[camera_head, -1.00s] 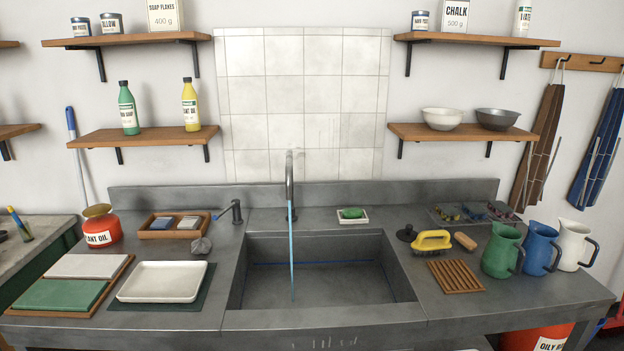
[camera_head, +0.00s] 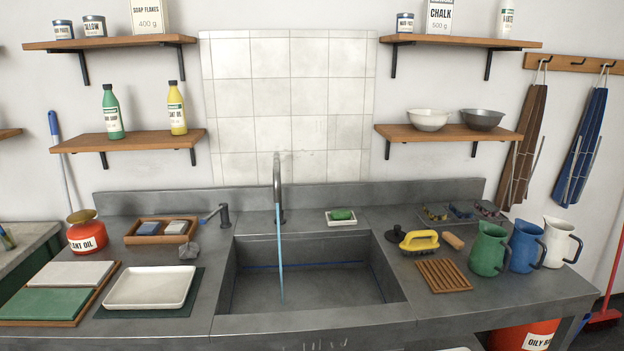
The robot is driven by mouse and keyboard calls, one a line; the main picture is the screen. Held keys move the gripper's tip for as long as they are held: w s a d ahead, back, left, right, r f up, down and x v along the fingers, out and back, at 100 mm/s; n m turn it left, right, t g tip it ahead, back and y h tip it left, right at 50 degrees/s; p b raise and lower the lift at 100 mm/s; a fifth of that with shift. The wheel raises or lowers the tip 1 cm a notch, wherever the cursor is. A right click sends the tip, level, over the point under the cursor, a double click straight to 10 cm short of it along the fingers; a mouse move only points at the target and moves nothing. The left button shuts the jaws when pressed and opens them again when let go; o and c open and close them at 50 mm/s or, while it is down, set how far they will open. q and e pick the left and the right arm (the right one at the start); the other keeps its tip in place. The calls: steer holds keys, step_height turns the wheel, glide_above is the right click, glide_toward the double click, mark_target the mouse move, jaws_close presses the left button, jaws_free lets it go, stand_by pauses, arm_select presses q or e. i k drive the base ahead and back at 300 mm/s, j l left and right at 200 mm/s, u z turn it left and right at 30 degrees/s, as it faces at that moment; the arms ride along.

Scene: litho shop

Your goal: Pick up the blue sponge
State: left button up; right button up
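The blue sponge (camera_head: 148,228) lies in a shallow wooden tray (camera_head: 132,239) on the counter, left of the sink. A grey-white block (camera_head: 176,227) lies beside it on the right in the same tray. Neither of my grippers shows in the head view, so nothing is seen touching the sponge.
A red oil can (camera_head: 87,235) stands left of the wooden tray. A white tray (camera_head: 150,288) and green and white slabs (camera_head: 52,303) lie in front. A small tap (camera_head: 220,214) and crumpled grey lump (camera_head: 188,250) are close on the right. Water runs into the sink (camera_head: 310,290).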

mark_target(459, 209)
steer(key=i+l, duration=0.1)
steer(key=l, duration=0.3)
steer(key=l+u, duration=0.1)
steer(key=l, duration=0.35)
steer(key=i+l, duration=0.15)
steer(key=l, duration=0.25)
